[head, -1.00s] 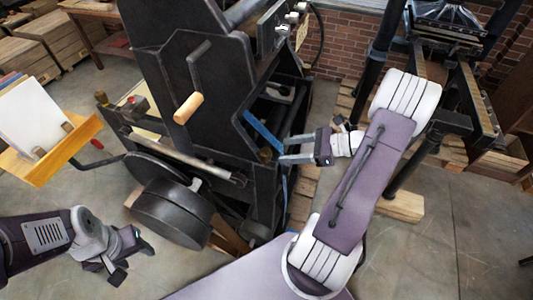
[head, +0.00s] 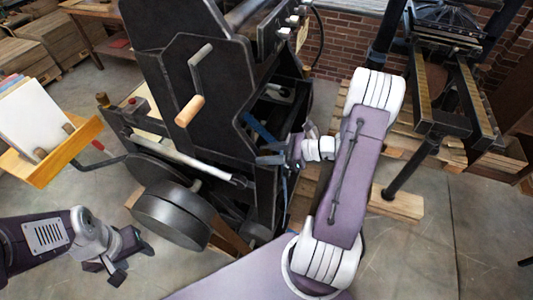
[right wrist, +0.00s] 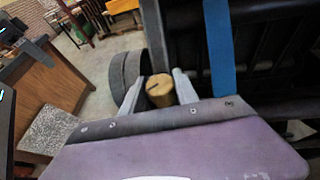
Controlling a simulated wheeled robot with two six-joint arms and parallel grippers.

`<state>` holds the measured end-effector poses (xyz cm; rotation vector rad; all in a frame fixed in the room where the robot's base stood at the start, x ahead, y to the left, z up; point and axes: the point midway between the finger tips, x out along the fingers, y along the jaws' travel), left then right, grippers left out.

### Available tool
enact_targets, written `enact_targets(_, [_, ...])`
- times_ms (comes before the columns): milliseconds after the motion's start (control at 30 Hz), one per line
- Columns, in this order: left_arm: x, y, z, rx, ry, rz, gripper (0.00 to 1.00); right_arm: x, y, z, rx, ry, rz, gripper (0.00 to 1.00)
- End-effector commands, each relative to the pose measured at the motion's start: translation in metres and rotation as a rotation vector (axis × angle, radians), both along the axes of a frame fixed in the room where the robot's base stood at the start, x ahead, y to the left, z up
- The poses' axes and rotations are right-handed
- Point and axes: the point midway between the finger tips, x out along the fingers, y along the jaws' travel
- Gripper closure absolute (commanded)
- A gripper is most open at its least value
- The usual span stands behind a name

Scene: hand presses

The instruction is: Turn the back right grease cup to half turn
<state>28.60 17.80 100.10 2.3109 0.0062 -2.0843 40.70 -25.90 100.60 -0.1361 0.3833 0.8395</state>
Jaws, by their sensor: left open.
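A brass grease cup (right wrist: 159,92) with a dark line across its top shows in the right wrist view, on the press's side. My right gripper (right wrist: 158,82) has one finger on each side of it, with narrow gaps seeming to remain. In the head view my right gripper (head: 266,154) is at the right side of the black press (head: 160,65), and the cup there is hidden behind it. My left gripper (head: 133,264) is open and empty, low at the left, away from the press.
A wooden-handled crank (head: 189,110) and a round dark drum (head: 173,214) stick out of the press's front. A blue strip (right wrist: 220,45) is right of the cup. A sloping stand with paper (head: 35,120) is at the left. A second press (head: 450,60) stands at the right.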

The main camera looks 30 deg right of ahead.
Motion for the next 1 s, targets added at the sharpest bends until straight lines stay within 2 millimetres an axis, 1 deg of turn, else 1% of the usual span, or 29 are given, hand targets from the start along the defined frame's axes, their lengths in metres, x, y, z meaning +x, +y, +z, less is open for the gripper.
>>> enact_targets(233, [0.0000,0.0000,-0.0079,0.000,0.000,0.000,0.47,-0.0005,0.0008,-0.0007,0.003,0.001,-0.124,1.00])
enact_targets(533, [0.0000,0.0000,-0.0070,0.000,0.000,0.000,0.47,-0.0005,0.0003,0.0001,0.002,0.001,-0.136,1.00])
enact_targets(567, [0.0000,0.0000,-0.0070,0.000,0.000,0.000,0.47,-0.0004,0.0003,0.0001,0.002,0.001,-0.136,0.55])
enact_targets(600, [0.0000,0.0000,-0.0070,0.000,0.000,0.000,0.47,-0.0004,0.0003,0.0001,0.002,0.001,-0.136,0.44])
enact_targets(633, [0.0000,0.0000,-0.0070,0.000,0.000,0.000,0.47,-0.0004,0.0003,0.0001,0.002,0.001,-0.136,0.42])
enact_targets(900, [0.0000,0.0000,-0.0071,0.000,0.000,0.000,0.47,-0.0006,-0.0002,0.0002,0.001,0.000,-0.136,0.42])
enact_targets(1000, [0.0000,0.0000,-0.0079,0.000,0.000,0.000,0.47,-0.0062,-0.0064,0.0035,0.001,-0.001,-0.139,0.42])
